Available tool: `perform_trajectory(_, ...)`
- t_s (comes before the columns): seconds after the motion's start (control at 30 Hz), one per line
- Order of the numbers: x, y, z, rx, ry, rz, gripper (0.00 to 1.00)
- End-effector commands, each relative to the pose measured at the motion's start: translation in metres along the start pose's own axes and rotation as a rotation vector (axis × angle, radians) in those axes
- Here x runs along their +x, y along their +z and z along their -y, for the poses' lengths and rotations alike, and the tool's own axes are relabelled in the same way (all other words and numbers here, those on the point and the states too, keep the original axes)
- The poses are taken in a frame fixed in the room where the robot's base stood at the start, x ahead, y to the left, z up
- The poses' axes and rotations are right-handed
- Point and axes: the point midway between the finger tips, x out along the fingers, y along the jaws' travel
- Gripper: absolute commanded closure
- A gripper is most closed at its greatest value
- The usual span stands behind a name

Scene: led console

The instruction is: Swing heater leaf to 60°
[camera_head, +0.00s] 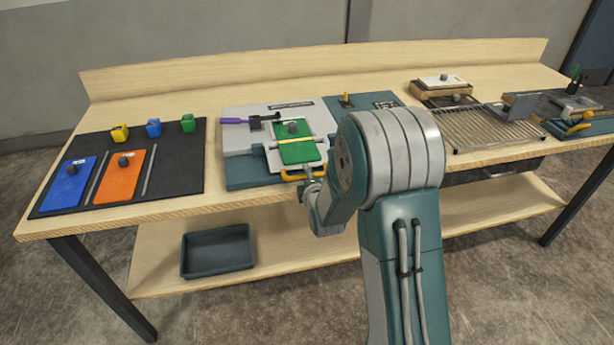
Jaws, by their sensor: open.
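A teal-based station (245,175) with a grey top stands at the middle of the bench. A green board (299,153) with a dark knob lies on it, crossed by a thin yellow strip. A yellow bar handle (292,178) shows at its front edge, and a purple-handled lever (236,121) lies at its back left. I cannot tell for sure which hinged part is the heater leaf, nor its angle. My gripper (309,184) is open, close to the right end of the yellow handle. It is small and partly hidden by my arm, so contact cannot be told.
A black mat (190,178) at left holds a blue plate (68,184), an orange plate (119,176) and small coloured blocks. A wire rack (492,130) and a grey unit with a yellow handle (578,128) stand at right. A dark bin (217,252) sits on the lower shelf.

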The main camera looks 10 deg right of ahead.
Motion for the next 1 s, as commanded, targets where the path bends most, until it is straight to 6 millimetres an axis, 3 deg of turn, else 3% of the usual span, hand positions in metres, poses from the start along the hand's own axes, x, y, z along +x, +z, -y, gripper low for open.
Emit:
perform_trajectory(0.27,0.0027,0.0006,0.0004,0.001,-0.001,0.000,0.45)
perform_trajectory(0.37,0.0026,0.0002,0.0003,0.000,-0.001,0.000,0.80)
perform_trajectory(0.4,0.0026,0.0001,0.0003,0.000,-0.001,0.000,0.98)
perform_trajectory(1.0,0.0027,-0.0012,-0.0044,-0.001,-0.033,-0.003,1.00)
